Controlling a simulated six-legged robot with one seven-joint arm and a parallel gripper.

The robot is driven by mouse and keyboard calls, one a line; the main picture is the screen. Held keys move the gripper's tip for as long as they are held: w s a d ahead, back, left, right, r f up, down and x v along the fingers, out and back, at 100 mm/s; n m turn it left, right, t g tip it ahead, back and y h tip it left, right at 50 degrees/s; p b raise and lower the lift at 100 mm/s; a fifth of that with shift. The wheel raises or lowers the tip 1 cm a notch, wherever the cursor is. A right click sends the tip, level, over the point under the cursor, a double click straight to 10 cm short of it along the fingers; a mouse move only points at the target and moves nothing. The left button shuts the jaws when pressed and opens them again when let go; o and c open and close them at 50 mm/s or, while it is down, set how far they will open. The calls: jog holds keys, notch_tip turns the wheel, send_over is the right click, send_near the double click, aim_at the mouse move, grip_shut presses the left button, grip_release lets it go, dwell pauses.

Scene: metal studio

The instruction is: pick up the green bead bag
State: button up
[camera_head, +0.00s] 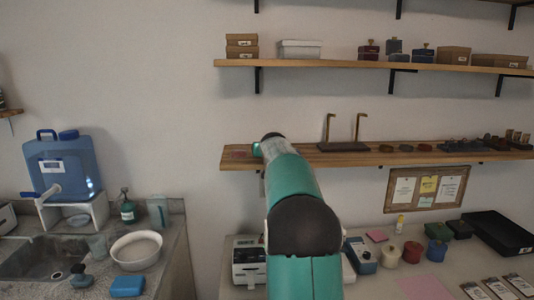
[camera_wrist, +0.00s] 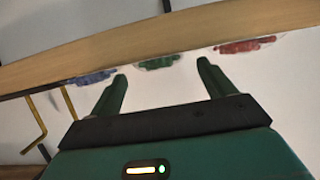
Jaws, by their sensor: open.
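The green bead bag (camera_wrist: 158,62) is a small clear bag of green beads at the edge of a wooden shelf (camera_wrist: 110,45). In the wrist view, which looks upside down, it appears between and just beyond the fingertips of my open gripper (camera_wrist: 161,70). Nothing is held, and I cannot tell whether a finger touches the bag. A blue bead bag (camera_wrist: 92,77) lies to its left and a red bead bag (camera_wrist: 247,45) to its right. In the head view my arm hides the green bag and most of my gripper.
The shelf in the head view (camera_head: 385,158) also carries a stand with two upright hooks (camera_head: 343,145) and several small dark items. An upper shelf (camera_head: 400,68) holds boxes. Below are a counter with tins and a notice board (camera_head: 427,188). A sink and blue water container (camera_head: 62,163) stand left.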

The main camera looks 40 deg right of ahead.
jog(key=shift+w+d+f, duration=0.3)
jog(key=shift+w+d, duration=0.05)
jog(key=shift+w, duration=0.1)
jog(key=c, duration=1.1)
jog(key=shift+o, duration=0.2)
jog(key=shift+r, duration=0.1)
